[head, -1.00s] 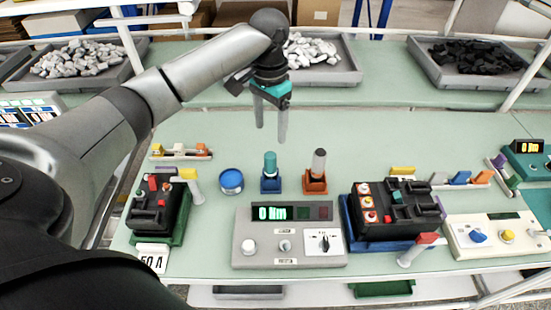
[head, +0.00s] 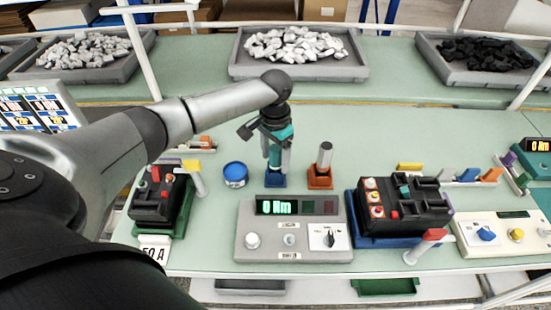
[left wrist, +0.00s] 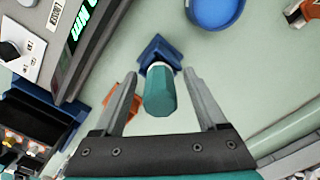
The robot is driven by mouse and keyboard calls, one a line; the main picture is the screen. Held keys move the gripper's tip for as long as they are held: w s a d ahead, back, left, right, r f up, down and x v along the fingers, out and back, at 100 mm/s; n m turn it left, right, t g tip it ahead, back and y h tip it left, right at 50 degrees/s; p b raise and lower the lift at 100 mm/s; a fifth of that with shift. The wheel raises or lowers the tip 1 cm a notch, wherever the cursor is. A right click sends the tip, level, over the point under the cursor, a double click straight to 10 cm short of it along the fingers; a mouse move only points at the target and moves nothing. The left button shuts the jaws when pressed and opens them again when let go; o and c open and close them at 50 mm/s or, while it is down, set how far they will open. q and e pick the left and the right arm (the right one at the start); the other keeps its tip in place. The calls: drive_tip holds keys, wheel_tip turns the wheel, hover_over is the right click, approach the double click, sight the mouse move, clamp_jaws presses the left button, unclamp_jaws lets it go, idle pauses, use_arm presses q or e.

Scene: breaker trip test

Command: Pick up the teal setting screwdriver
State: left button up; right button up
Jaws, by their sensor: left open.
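The teal screwdriver (left wrist: 160,92) stands upright in a blue holder (left wrist: 158,52), seen from above in the left wrist view. In the head view the blue holder (head: 276,181) is on the green bench, and my left gripper (head: 276,160) hides most of the screwdriver. In the left wrist view my left gripper (left wrist: 160,105) is open, one finger on each side of the teal handle, with gaps between. My right gripper is not in view.
A blue round tub (head: 235,173) is to the left. A grey meter box (head: 292,243) reading "0 Nm" is in front. Black breaker units (head: 400,212) sit at the right.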

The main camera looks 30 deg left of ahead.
use_arm(q)
clamp_jaws()
idle(0.6)
